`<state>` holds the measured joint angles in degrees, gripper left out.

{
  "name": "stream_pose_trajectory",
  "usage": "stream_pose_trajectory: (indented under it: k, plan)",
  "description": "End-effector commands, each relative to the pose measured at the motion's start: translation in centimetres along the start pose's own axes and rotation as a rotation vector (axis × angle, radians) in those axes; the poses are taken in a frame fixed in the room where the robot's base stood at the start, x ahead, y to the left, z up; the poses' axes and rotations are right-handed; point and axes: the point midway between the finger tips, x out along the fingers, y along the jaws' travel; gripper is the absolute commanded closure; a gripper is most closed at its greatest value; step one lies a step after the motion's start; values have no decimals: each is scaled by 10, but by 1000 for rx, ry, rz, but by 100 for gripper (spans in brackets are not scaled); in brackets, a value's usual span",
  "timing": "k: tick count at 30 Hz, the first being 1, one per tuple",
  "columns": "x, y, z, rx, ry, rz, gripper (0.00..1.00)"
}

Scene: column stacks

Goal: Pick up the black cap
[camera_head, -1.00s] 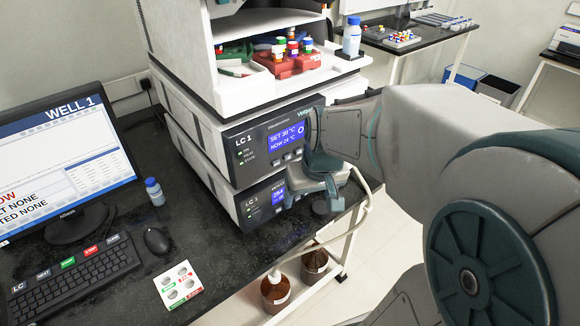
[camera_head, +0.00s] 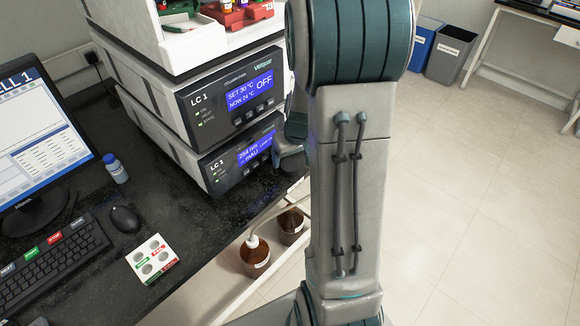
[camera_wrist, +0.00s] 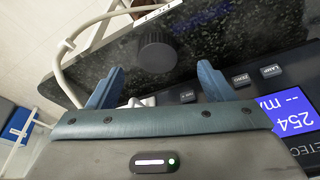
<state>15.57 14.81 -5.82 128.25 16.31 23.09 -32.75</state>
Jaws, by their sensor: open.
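The black cap (camera_wrist: 157,52) is a dark, round, ridged piece on the speckled dark bench, near its edge in the wrist view. My gripper (camera_wrist: 160,70) is open and empty, with its two blue fingers spread apart. The cap shows between and just beyond the fingertips, and neither finger visibly touches it. In the head view my arm hides the cap, and only a part of the gripper shows beside the lower instrument.
The LC 1 detector (camera_head: 240,155) stands close beside the gripper, under the column oven (camera_head: 230,100). A pale tube (camera_wrist: 65,60) runs past the bench edge. A blue-capped bottle (camera_head: 115,168), mouse (camera_head: 125,218) and holed card (camera_head: 152,260) are on the bench. Brown bottles (camera_head: 255,257) stand below.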

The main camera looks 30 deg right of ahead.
Motion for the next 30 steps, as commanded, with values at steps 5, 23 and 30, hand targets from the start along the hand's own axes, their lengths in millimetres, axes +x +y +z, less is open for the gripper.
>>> stream_pose_trajectory:
  k: [5, 23, 30]
  plan:
    - [9, 0, 0, 2, -1, -1, 25]
    - [56, 3, -2, 1, 1, 0, 25]
    - [56, 3, -2, 1, 0, 0, 67]
